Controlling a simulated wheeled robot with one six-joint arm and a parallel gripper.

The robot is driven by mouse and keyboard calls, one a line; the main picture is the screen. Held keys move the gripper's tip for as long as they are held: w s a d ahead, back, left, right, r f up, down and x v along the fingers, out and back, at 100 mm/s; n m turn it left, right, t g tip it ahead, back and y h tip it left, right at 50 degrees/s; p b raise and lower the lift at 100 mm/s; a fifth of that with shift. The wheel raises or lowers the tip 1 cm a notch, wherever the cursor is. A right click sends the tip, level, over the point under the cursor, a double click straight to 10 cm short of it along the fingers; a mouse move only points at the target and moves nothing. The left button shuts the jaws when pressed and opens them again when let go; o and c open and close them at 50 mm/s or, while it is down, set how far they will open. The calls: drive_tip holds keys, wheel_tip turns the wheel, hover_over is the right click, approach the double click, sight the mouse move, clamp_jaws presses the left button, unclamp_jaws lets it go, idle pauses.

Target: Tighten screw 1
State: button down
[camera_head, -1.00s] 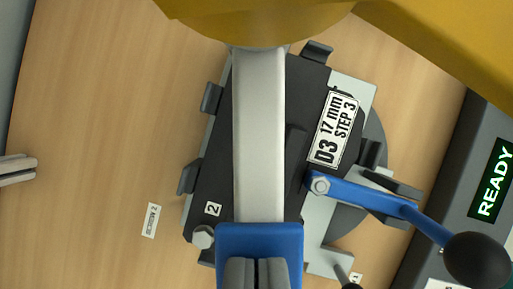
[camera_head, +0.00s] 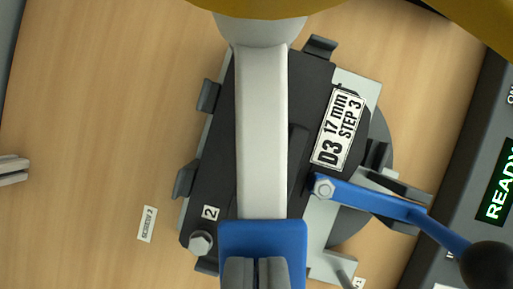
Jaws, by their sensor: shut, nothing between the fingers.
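My gripper (camera_head: 256,273) is at the bottom middle, its grey fingers together and empty below a blue block. It overlaps the lower edge of a black fixture plate (camera_head: 215,165), and its height above the plate is unclear. The plate has a label reading "D3 17 mm STEP 3" (camera_head: 340,130). A hex-head screw (camera_head: 200,242) sits at the plate's lower left corner beside a "2" mark (camera_head: 210,213). I cannot make out screw 1; it may be behind my gripper or out of frame.
A blue lever (camera_head: 370,198) with a black knob (camera_head: 487,265) reaches out on the right. A dark unit with a green "READY" display (camera_head: 497,185) stands at the right edge.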

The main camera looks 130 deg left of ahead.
drive_tip(key=shift+f, duration=0.7)
idle(1.6)
wheel_tip(320, 180, up, 9)
idle(1.5)
drive_tip(key=shift+r, duration=0.1)
drive_tip(key=s+d+f+n+t, duration=0.1)
drive_tip(key=s+d+n+t, duration=0.2)
drive_tip(key=s, duration=0.5)
drive_tip(key=s+d+f+n+t+y, duration=0.1)
drive_tip(key=s+d+n+t, duration=0.2)
drive_tip(key=s+d+t, duration=0.2)
drive_tip(key=s+d+f+n+t+y, duration=0.1)
drive_tip(key=s+d+n+t, duration=0.3)
drive_tip(key=s, duration=0.9)
drive_tip(key=d+t, duration=0.1)
drive_tip(key=t, duration=0.2)
drive_tip(key=shift+s+f+t, duration=0.25)
drive_tip(key=shift+f+t, duration=0.05)
drive_tip(key=shift+f, duration=0.05)
drive_tip(key=shift+w+y, duration=0.1)
drive_tip(key=shift+y, duration=0.2)
